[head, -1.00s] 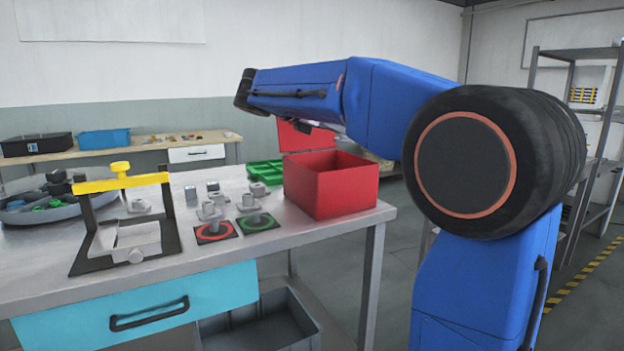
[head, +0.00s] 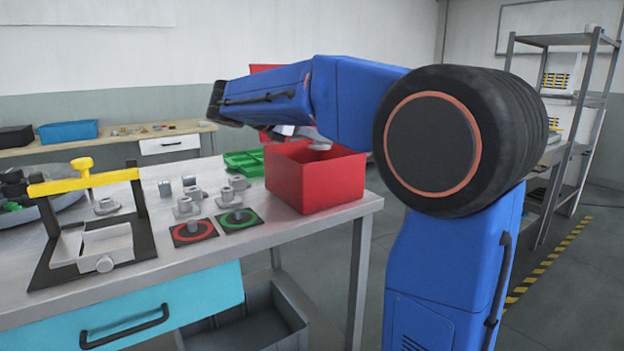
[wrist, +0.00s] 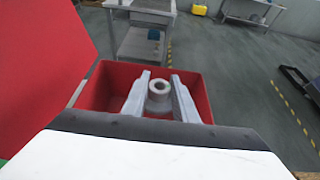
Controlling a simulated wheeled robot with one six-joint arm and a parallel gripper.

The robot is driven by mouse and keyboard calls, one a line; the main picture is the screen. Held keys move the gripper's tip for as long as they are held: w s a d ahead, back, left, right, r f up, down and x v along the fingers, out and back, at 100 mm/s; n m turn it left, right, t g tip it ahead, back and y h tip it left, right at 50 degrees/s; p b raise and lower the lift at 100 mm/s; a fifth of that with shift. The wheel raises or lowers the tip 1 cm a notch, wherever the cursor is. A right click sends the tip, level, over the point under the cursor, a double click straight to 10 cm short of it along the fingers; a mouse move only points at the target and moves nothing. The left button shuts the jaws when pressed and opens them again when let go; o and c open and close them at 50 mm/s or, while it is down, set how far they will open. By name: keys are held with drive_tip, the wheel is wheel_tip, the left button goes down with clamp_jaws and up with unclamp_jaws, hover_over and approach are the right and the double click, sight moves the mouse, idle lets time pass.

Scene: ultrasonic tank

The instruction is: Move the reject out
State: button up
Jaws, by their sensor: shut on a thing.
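My gripper (wrist: 159,82) is shut on a grey metal part (wrist: 158,98), a short round piece with a central hole. In the head view the part (head: 320,146) shows just under my gripper, at the opening of the red bin (head: 312,185). In the wrist view the red bin (wrist: 97,88) lies around and below the fingers. Similar grey parts stand by a red-ringed pad (head: 193,231) and a green-ringed pad (head: 239,219). The bin's floor is mostly hidden.
A red upright panel (wrist: 40,70) fills the wrist view's left side.

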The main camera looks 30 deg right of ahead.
drive_tip(key=shift+f, duration=0.25)
drive_tip(key=o, duration=1.2)
drive_tip(key=shift+a, duration=0.1)
drive_tip(key=v, duration=1.7)
drive_tip(key=shift+a, duration=0.15)
